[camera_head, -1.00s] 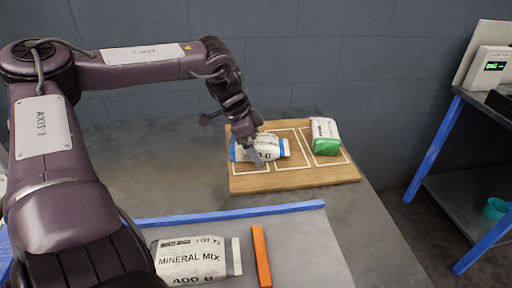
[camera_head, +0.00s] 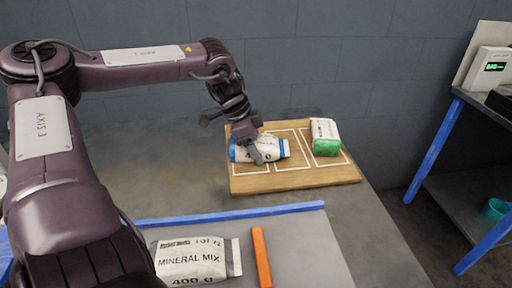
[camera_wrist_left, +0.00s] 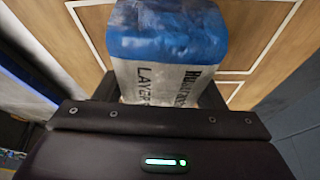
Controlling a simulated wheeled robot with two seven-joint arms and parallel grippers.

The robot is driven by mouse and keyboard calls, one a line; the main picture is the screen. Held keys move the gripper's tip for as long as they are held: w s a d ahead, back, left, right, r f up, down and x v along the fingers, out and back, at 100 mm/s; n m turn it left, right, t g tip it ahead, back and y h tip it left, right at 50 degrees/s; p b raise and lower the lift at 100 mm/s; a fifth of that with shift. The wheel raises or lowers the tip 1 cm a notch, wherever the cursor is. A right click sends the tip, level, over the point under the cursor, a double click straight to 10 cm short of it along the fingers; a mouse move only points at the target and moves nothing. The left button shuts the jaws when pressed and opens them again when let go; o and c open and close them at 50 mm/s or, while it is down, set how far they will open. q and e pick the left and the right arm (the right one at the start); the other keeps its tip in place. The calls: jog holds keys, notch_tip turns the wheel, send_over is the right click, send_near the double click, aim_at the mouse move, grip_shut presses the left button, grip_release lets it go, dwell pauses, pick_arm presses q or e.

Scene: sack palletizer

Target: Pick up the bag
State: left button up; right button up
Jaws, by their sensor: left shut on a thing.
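A white bag with blue ends (camera_head: 273,148) is at the left part of the wooden board, over its marked outlines. My left gripper (camera_head: 258,158) is shut on this bag, pointing down from above. In the left wrist view the bag's blue end and printed white side (camera_wrist_left: 168,35) show between the fingers. The fingertips are hidden there. I cannot tell whether the bag touches the board or is just clear of it. A white and green bag (camera_head: 325,137) stands at the board's right. A white Mineral Mix bag (camera_head: 190,262) lies in front. My right gripper is not in view.
The wooden board (camera_head: 295,181) has white outlined areas. A blue strip (camera_head: 230,214) and an orange bar (camera_head: 261,258) lie nearer me. A blue-legged shelf (camera_head: 433,150) with a green-lit display unit (camera_head: 492,67) stands at the right. The table between is clear.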

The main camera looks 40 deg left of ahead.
pick_arm(q)
jog(key=shift+r, duration=0.15)
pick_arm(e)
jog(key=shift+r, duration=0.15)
